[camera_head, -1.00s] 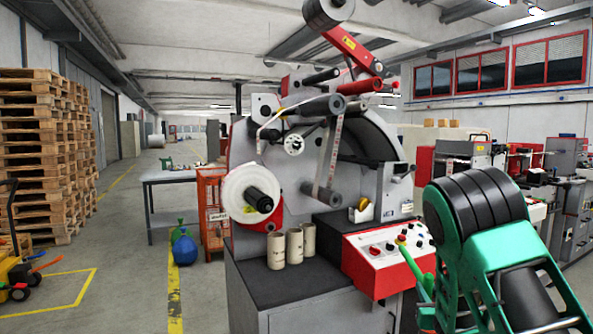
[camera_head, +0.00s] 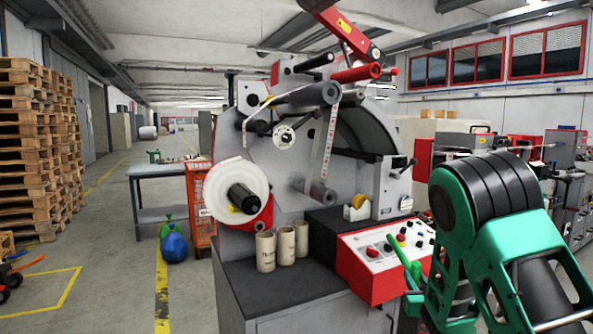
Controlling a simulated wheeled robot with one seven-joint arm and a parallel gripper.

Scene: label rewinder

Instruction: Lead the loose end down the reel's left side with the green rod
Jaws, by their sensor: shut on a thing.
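The reel (camera_head: 213,188) is a white roll on a black core at the left of the label rewinder, with a red part below it. A pale strip, seemingly the loose end (camera_head: 246,127), curves from the upper roller and hangs above the reel's upper right. Its tip is too small to make out clearly. The green rod (camera_head: 400,254) slants up and left in front of the control panel, well right of the reel and apart from the strip. My gripper (camera_head: 413,284) is shut on the rod at the lower right.
Cardboard cores (camera_head: 265,251) stand on the dark bench top (camera_head: 240,285) below the reel. A printed web (camera_head: 329,145) runs down mid-machine.

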